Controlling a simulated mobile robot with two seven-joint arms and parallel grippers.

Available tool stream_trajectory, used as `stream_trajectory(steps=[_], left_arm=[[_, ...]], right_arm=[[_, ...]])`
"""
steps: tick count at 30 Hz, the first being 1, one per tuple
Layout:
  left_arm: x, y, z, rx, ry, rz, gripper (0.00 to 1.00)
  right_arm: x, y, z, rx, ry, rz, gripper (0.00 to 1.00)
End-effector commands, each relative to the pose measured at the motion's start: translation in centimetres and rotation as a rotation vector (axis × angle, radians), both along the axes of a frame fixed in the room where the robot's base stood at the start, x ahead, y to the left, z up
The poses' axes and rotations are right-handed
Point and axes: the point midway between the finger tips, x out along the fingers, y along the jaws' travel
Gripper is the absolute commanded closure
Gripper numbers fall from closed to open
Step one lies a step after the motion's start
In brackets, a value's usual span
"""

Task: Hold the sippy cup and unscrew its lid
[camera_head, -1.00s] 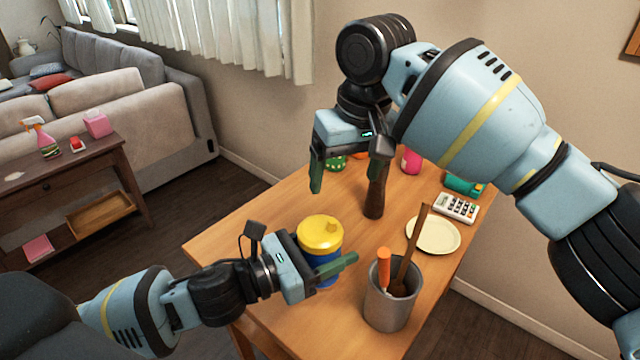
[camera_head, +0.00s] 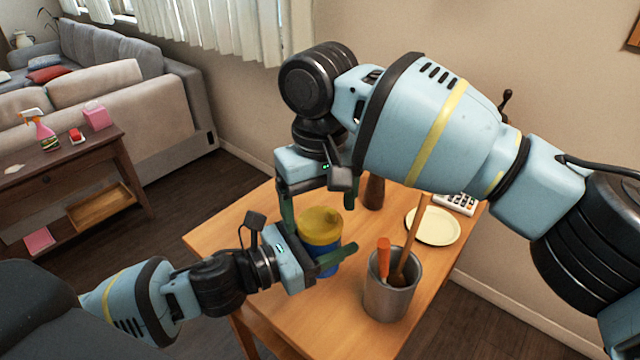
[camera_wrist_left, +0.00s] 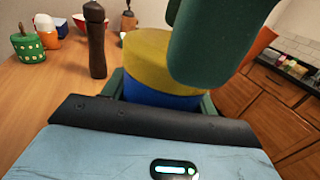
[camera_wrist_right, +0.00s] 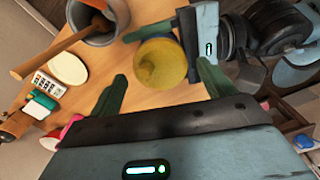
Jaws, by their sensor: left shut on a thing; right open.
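The sippy cup has a blue body (camera_head: 322,262) and a yellow lid (camera_head: 320,226), and it stands upright at the table's near left part. My left gripper (camera_head: 335,262) is shut around the blue body from the left, below the lid. In the left wrist view the lid (camera_wrist_left: 160,62) sits on the blue body, partly hidden by a green finger. My right gripper (camera_head: 318,212) is open and points down above the cup. In the right wrist view the lid (camera_wrist_right: 160,63) lies beyond and between the two green fingers, which appear apart from it.
A metal utensil pot (camera_head: 390,295) with a wooden spoon and an orange-handled tool stands right of the cup. A cream plate (camera_head: 433,226), a calculator (camera_head: 457,203) and a dark wooden mill (camera_head: 374,192) are farther back. The table's left part is clear.

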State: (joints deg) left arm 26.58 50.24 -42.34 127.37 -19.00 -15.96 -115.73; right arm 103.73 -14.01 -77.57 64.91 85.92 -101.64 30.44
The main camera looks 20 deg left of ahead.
Motion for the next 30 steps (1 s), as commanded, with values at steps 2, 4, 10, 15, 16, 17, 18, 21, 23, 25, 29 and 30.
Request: stream_trajectory(steps=[2, 4, 10, 15, 16, 17, 18, 21, 23, 25, 29, 30], left_arm=[[0.0, 0.0, 0.0, -0.001, -0.001, 0.000, 1.00], [0.0, 0.0, 0.0, -0.001, -0.001, 0.000, 1.00], [0.0, 0.0, 0.0, -0.001, -0.001, 0.000, 1.00], [0.0, 0.0, 0.0, -0.001, -0.001, 0.000, 1.00], [0.0, 0.0, 0.0, -0.001, -0.001, 0.000, 1.00], [0.0, 0.0, 0.0, -0.001, -0.001, 0.000, 1.00], [0.0, 0.0, 0.0, -0.001, -0.001, 0.000, 1.00], [0.0, 0.0, 0.0, -0.001, -0.001, 0.000, 1.00], [0.0, 0.0, 0.0, -0.001, -0.001, 0.000, 1.00], [0.0, 0.0, 0.0, -0.001, -0.001, 0.000, 1.00], [0.0, 0.0, 0.0, -0.001, -0.001, 0.000, 1.00], [0.0, 0.0, 0.0, -0.001, -0.001, 0.000, 1.00]], right_arm=[[0.0, 0.0, -1.0, -0.001, 0.000, 0.000, 0.18], [0.0, 0.0, -1.7, 0.000, 0.000, 0.000, 0.18], [0.0, 0.0, -2.6, 0.001, -0.001, -0.001, 0.18], [0.0, 0.0, -2.7, 0.001, -0.001, -0.001, 0.18], [0.0, 0.0, -2.7, 0.001, -0.001, -0.001, 0.18], [0.0, 0.0, -2.7, 0.001, -0.001, -0.001, 0.18], [0.0, 0.0, -2.7, 0.001, -0.001, -0.001, 0.21], [0.0, 0.0, -2.7, 0.001, -0.001, -0.001, 0.34], [0.0, 0.0, -2.7, 0.001, -0.001, -0.001, 0.42], [0.0, 0.0, -2.7, 0.001, -0.001, -0.001, 0.51], [0.0, 0.0, -2.7, 0.001, -0.001, 0.000, 0.63], [0.0, 0.0, -2.7, 0.001, -0.001, 0.006, 0.63]])
